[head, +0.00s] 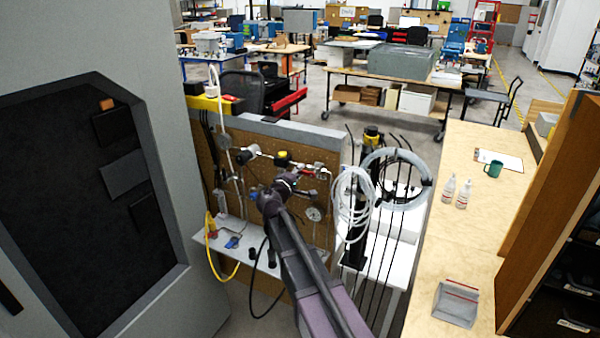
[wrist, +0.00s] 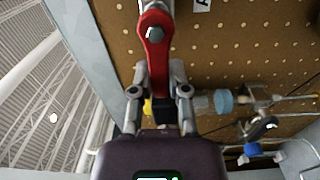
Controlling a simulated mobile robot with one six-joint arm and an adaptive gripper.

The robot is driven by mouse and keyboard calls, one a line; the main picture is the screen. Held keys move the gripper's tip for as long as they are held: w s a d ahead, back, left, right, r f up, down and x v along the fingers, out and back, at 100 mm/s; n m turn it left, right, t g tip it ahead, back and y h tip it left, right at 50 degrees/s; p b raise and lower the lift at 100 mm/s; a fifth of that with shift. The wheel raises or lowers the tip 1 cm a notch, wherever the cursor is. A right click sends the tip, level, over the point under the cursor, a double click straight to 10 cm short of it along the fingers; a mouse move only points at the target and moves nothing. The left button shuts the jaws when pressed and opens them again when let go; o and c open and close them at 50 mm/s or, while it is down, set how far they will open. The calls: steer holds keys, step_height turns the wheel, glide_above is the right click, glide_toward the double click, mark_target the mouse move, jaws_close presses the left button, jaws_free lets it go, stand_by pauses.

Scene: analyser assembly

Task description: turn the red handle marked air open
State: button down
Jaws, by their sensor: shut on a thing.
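The red handle (wrist: 155,38) shows at the top of the wrist view, with a grey bolt through its upper end. It hangs down in front of a brown perforated board (wrist: 240,40). My gripper (wrist: 162,72) is shut on the lower part of the handle, one finger on each side. A white label (wrist: 202,4) with part of a letter "A" is cut off at the top edge. In the head view my gripper (head: 284,184) is at the pegboard (head: 270,143), and my wrist hides the handle's grip there.
Pipe fittings with a blue collar (wrist: 222,101) are right of my gripper. A gauge (head: 313,214), a coiled white hose (head: 353,205) and a yellow hose (head: 211,240) are close to my arm. A grey cabinet (head: 170,100) stands left, a wooden bench (head: 470,220) right.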

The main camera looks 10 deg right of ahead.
steer(key=shift+f, duration=0.1)
stand_by(0.4)
steer(key=c, duration=0.6)
jaws_free()
steer(key=shift+s+a, duration=0.1)
steer(key=v, duration=1.1)
steer(key=shift+s+a, duration=0.2)
steer(key=shift+s, duration=0.15)
